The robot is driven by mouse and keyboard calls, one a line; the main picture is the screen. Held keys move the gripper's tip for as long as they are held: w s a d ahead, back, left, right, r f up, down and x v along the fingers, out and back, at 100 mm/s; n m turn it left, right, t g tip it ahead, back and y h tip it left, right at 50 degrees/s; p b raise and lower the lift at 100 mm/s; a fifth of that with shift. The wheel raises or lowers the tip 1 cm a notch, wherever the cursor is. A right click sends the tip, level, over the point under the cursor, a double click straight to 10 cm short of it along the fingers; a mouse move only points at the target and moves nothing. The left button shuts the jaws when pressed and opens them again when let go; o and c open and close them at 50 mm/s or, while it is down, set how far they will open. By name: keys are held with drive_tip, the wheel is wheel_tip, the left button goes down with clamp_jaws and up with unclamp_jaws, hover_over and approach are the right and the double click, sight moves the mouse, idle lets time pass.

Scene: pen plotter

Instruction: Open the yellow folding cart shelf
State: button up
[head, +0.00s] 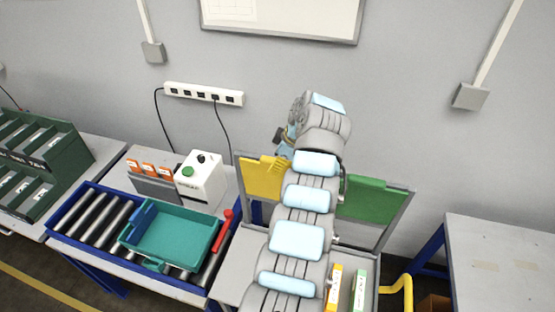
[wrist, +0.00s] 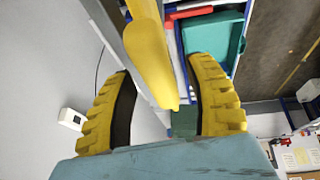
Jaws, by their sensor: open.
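The yellow folding shelf (head: 258,182) stands upright, folded against the left part of the cart's grey back frame (head: 410,208). A matching green panel (head: 372,201) stands to its right, partly behind my arm. My gripper (head: 277,163) is at the yellow shelf's upper right part; my arm hides some of that area. In the wrist view, my gripper (wrist: 162,78) is open, its ridged yellow fingers spread either side of the yellow shelf's edge (wrist: 149,58). Visible gaps remain between the edge and both black pads. A grey frame bar runs along the edge's left.
Left of the cart, a roller conveyor (head: 93,213) holds a teal tray (head: 172,237), with a red handle (head: 222,229) beside it. A white box (head: 202,184) stands behind. Yellow and green binders (head: 334,287) stand on the cart. A grey table (head: 500,262) is at right.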

drive_tip(key=shift+f, duration=0.1)
clamp_jaws()
idle(0.6)
